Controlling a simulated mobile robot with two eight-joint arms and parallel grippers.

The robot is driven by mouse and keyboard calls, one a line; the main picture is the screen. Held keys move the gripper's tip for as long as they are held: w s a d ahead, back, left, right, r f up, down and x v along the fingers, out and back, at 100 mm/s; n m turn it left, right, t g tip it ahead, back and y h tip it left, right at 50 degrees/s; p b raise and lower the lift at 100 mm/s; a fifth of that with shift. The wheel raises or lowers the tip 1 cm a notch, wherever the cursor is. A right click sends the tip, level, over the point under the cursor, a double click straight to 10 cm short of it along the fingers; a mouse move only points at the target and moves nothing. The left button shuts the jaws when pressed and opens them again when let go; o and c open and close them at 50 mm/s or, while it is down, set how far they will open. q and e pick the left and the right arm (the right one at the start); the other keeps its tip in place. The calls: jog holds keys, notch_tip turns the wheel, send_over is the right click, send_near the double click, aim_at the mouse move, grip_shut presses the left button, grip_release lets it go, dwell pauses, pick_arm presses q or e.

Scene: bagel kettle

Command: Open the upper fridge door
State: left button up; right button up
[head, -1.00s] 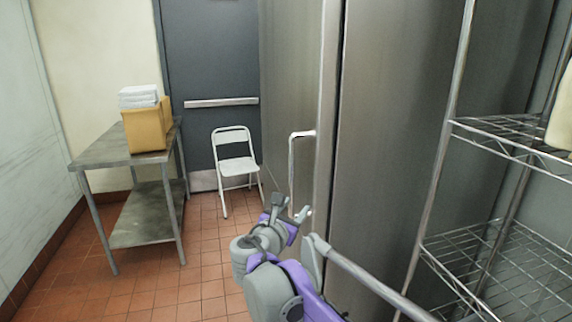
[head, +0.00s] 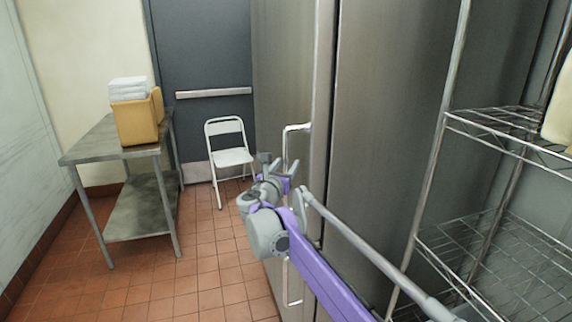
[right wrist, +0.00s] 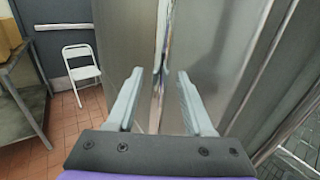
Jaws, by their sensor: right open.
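The steel fridge (head: 390,130) stands right of centre in the head view. Its upper door (head: 283,70) looks shut, seen at a steep angle, with a bright bar handle (head: 297,127). My right gripper (head: 279,164) is open, near the lower part of this handle, which it partly hides. In the right wrist view the open fingers (right wrist: 159,78) point at the fridge, with a shiny vertical strip (right wrist: 163,45) between them in the picture. I cannot tell whether they touch the handle. My left gripper is not in view.
A lower handle (head: 287,283) shows below my right arm. A wire shelf rack (head: 500,140) stands close on the right. A white folding chair (head: 229,157) and a metal table (head: 92,146) with a yellow box (head: 134,122) stand left. The tiled floor between is clear.

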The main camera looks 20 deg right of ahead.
jog(key=shift+w, duration=0.1)
grip_shut()
dwell(1.4)
